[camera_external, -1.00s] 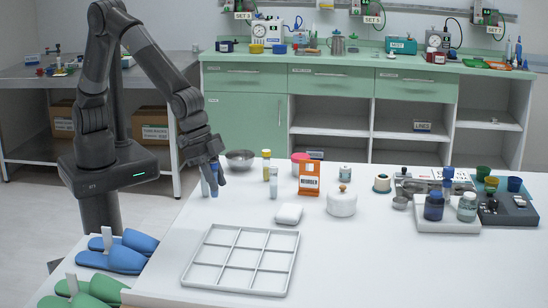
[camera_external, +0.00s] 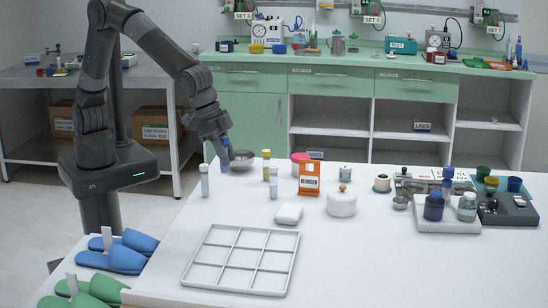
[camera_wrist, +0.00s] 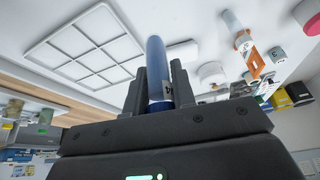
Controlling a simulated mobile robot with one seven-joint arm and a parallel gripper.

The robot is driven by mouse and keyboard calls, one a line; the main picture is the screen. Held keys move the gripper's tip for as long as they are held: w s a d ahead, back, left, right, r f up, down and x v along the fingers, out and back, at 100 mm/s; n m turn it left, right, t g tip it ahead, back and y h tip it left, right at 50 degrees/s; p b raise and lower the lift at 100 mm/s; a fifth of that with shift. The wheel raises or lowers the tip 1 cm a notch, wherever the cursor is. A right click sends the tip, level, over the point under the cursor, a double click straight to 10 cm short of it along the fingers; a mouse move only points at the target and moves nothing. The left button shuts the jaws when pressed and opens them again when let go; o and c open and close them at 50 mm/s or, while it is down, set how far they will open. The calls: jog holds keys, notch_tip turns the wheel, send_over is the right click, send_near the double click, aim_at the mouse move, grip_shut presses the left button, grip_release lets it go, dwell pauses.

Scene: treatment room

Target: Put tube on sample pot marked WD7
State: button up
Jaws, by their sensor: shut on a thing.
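My gripper (camera_external: 224,158) is raised above the table's far left edge, left of the steel bowl. It is shut on a blue tube (camera_wrist: 157,65), which stands between the fingers in the wrist view and carries a small, partly hidden label. In the external view the tube shows as a blue piece (camera_external: 224,152) at the fingers. I cannot read WD7 on any pot. Small pale pots stand at the back of the table, one grey-white (camera_external: 345,173) and one with a dark top (camera_external: 382,183). A larger white lidded pot (camera_external: 341,204) stands nearer.
A clear tube (camera_external: 204,183) stands below my gripper; another clear tube (camera_external: 273,184) and a yellow tube (camera_external: 266,168) stand to the right. The steel bowl (camera_external: 241,159), orange sign (camera_external: 310,180) and white box (camera_external: 289,213) are nearby. An empty divided tray (camera_external: 285,268) lies in front.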

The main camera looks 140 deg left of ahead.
jog(key=s+a+r+n, duration=0.2)
jog(key=a, duration=0.9)
jog(key=n+g+y, duration=0.1)
jog(key=n, duration=0.2)
send_over(302, 156)
notch_tip(302, 156, down, 5)
jog(key=shift+r, duration=0.2)
jog(key=shift+f, duration=1.85)
jog(key=shift+f, duration=0.15)
jog(key=o, duration=1)
jog(key=shift+c, duration=0.2)
jog(key=v, duration=1.2)
